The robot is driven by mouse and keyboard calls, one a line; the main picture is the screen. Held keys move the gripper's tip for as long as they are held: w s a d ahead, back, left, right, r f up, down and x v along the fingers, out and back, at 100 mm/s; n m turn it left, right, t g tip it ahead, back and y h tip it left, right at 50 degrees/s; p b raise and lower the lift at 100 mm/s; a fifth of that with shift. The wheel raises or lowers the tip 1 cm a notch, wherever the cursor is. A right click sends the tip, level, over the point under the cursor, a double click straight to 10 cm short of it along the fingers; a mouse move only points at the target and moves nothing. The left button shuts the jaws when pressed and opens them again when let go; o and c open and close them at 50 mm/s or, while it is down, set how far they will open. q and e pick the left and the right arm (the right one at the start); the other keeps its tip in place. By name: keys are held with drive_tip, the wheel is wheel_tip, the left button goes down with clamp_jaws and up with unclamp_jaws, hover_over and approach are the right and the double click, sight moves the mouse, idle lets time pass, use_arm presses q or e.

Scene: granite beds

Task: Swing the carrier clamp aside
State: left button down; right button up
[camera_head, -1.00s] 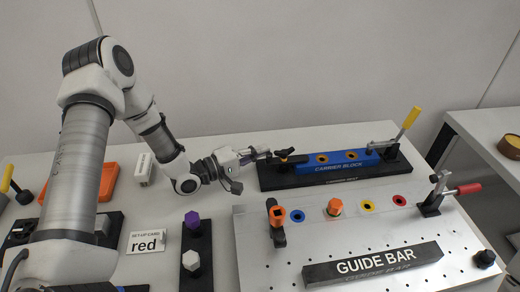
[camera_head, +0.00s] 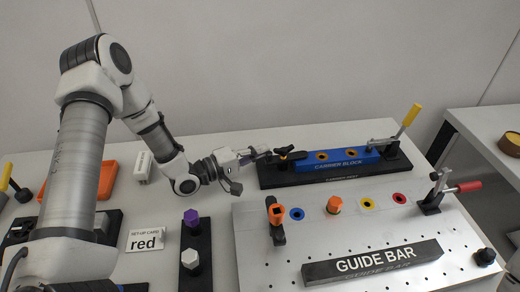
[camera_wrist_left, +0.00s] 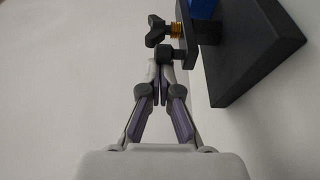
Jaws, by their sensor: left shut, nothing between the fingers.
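The blue carrier block (camera_head: 338,164) sits in a black carrier rest (camera_head: 345,178) at the back of the table. A black clamp with a wing knob (camera_head: 286,151) is at the rest's left end. In the left wrist view the black clamp (camera_wrist_left: 167,37) has a dark knob and a brass-coloured thread, with its arm end just beyond my fingertips. My left gripper (camera_head: 264,155) is shut and empty at that left end. In the left wrist view its fingertips (camera_wrist_left: 160,66) are together, close to the clamp; I cannot tell whether they touch. My right gripper is not in view.
A toggle clamp with a yellow handle (camera_head: 407,122) stands at the rest's right end. The perforated plate (camera_head: 440,262) in front carries the guide bar (camera_head: 372,263), an orange-topped clamp (camera_head: 277,218) and a red-handled clamp (camera_head: 450,188). A set-up card (camera_head: 146,240) reads red.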

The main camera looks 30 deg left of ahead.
use_arm(q)
drive_tip(key=shift+s, duration=0.15)
drive_tip(key=shift+s+d+f+b, duration=0.1)
drive_tip(key=shift+s+d+b, duration=0.35)
drive_tip(key=shift+s+d, duration=0.15)
drive_tip(key=shift+s+d+b, duration=0.65)
drive_tip(key=shift+d, duration=0.35)
drive_tip(key=shift+s+a, duration=0.1)
